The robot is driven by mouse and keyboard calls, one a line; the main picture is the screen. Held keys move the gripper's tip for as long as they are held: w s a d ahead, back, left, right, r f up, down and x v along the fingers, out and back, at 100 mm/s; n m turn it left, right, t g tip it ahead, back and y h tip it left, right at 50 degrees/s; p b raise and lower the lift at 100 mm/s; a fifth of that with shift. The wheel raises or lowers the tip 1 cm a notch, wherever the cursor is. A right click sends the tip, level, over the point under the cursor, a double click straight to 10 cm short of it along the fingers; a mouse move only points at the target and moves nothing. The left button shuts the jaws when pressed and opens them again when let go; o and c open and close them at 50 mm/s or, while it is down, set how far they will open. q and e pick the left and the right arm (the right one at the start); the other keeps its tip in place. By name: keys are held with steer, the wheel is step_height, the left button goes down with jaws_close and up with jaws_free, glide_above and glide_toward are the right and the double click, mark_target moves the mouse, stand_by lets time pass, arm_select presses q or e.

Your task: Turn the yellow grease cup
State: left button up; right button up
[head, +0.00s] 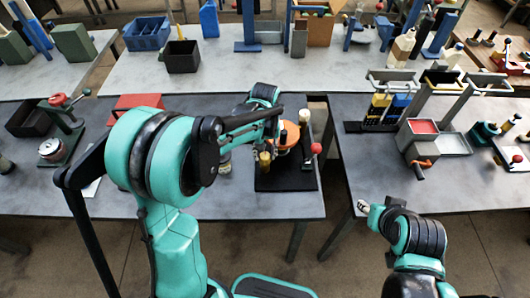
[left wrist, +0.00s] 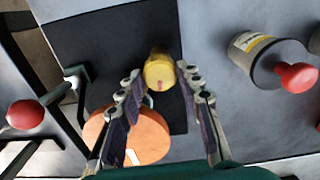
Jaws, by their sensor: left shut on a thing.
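The yellow grease cup (left wrist: 158,73) is a small yellow cylinder with a red mark, over a black base plate (left wrist: 90,45). My left gripper (left wrist: 157,76) has its fingertips on either side of the cup and is shut on it. In the head view the cup (head: 265,158) shows small below my left wrist, near the left side of the black base (head: 290,180). My left arm hides part of this setup.
An orange round part (left wrist: 135,137) lies close beside my left fingers. A red-knobbed lever (left wrist: 27,114) stands to the left, and a labelled canister with a red knob (left wrist: 298,76) to the right. A gap separates this table from the right table (head: 345,185).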

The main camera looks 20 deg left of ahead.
mark_target(265, 156)
arm_select(q)
steer(key=m, duration=0.6)
steer(key=shift+m, duration=0.4)
stand_by(0.4)
steer(key=o, duration=1.2)
steer(key=shift+c, duration=0.2)
step_height(265, 156, up, 12)
